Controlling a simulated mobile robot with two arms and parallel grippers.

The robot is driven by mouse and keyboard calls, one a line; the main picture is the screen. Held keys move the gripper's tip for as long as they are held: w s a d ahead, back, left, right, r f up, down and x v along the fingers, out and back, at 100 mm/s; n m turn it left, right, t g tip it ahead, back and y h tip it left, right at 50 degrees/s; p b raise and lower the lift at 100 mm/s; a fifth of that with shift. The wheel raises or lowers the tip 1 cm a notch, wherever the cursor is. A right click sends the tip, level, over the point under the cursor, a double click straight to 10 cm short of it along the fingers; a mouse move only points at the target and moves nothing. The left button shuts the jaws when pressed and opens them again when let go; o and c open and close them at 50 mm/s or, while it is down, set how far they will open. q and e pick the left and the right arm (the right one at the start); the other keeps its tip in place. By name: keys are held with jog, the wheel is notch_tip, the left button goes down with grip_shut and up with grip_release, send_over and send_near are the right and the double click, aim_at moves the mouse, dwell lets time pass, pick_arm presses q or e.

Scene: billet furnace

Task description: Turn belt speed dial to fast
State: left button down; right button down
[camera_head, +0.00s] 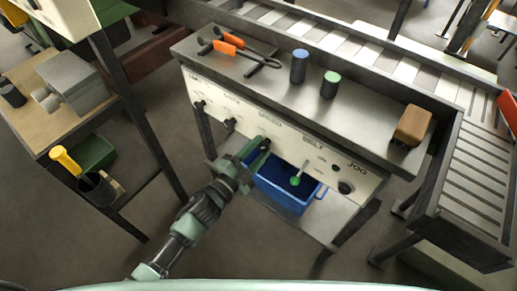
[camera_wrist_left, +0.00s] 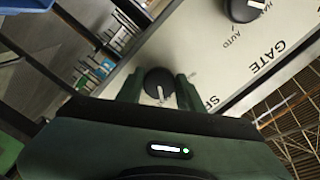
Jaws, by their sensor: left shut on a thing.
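The belt speed dial (camera_wrist_left: 158,80) is a round black knob with a white pointer line, on the pale front panel (camera_head: 290,150) under the SPEED label. My left gripper (camera_wrist_left: 160,90) has one finger on each side of the dial and is shut on it. In the wrist view the pointer runs roughly along the fingers, toward the gripper's palm. In the head view my left gripper (camera_head: 259,150) reaches the panel from below and mostly hides the dial. The dial's scale marks are too hidden to read. My right gripper is not in view.
Beside the speed dial are the GATE dial (camera_wrist_left: 242,8), a green-balled lever (camera_head: 295,181) under BELT and a black JOG knob (camera_head: 345,187). A blue bin (camera_head: 275,195) sits below the panel.

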pick_arm(q)
jog(key=c, duration=0.9)
grip_release()
jog(key=shift+s, duration=0.1)
jog(key=v, duration=0.7)
jog(key=shift+s+a+b, duration=0.25)
jog(key=shift+b, duration=0.15)
jog(key=shift+f, duration=0.15)
jog(key=s+a+f+n+g+y, duration=0.2)
jog(key=s+a+f+n+y, duration=0.15)
jog(key=f, duration=0.65)
jog(key=s+a+f+n+g+y, duration=0.25)
jog(key=a+f, duration=0.25)
jog(key=f, duration=0.6)
jog(key=s+a+f+n+g+y, duration=0.15)
jog(key=s+a+f+n, duration=0.3)
jog(key=f, duration=0.55)
jog(key=s+a+f+n+g+y, duration=0.1)
jog(key=s+f+g, duration=0.1)
jog(key=s+f, duration=0.3)
jog(key=s+a+f+n+g+y, duration=0.1)
jog(key=s+f, duration=0.4)
jog(key=s, duration=0.8)
jog(key=s+a+f+n+g+y, duration=0.1)
jog(key=s+a+f+n+g, duration=0.2)
jog(key=s, duration=0.7)
jog(key=shift+f+g, duration=0.8)
jog(key=shift+f, duration=0.2)
